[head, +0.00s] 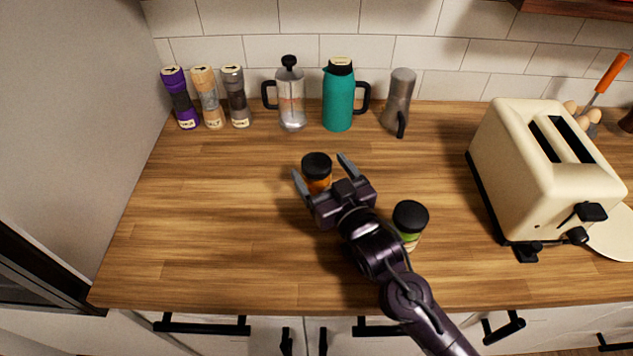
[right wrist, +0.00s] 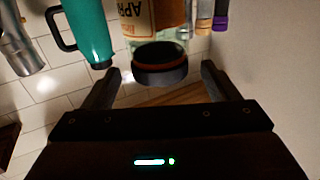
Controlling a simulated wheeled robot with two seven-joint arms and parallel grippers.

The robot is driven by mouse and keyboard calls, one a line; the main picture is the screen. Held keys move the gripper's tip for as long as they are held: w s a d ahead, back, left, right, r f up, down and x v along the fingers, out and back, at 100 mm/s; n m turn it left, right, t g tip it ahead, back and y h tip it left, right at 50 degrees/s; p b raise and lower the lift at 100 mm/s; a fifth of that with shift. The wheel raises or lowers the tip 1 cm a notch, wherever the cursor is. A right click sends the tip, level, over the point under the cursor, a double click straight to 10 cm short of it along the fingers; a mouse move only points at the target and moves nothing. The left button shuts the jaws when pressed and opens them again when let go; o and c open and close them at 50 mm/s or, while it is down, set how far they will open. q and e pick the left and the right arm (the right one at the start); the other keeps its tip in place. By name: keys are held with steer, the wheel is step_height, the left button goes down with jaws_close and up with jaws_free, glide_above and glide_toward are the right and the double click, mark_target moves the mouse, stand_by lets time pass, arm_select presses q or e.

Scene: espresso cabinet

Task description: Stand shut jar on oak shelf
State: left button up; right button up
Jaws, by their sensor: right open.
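A jar with a black lid and orange contents (head: 318,184) stands on the wooden counter; its lid is on. My right gripper (head: 322,168) is open around it, one finger to each side, with gaps showing. In the right wrist view the picture is upside down; this jar's label (right wrist: 138,14) reads "APR", and its dark lid (right wrist: 160,66) lies between the open fingers (right wrist: 158,80). A second black-lidded jar with a green label (head: 411,219) stands beside my right forearm, partly hidden. A reddish-brown wooden shelf edge (head: 580,9) shows at top right. My left gripper is out of view.
Along the back wall stand several grinders (head: 208,97), a French press (head: 291,100), a teal jug (head: 338,100) and a grey pot (head: 398,102). A cream toaster (head: 545,170) takes up the right side. The counter's left part (head: 210,220) is clear.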

mark_target(313, 156)
steer(key=p+x, duration=0.1)
steer(key=x, duration=0.3)
steer(key=shift+w+a, duration=0.15)
steer(key=shift+w, duration=0.2)
steer(key=shift+s, duration=0.1)
steer(key=shift+c, duration=0.3)
steer(key=shift+c, duration=1.1)
steer(key=c, duration=1.4)
steer(key=shift+r, duration=0.15)
jaws_close()
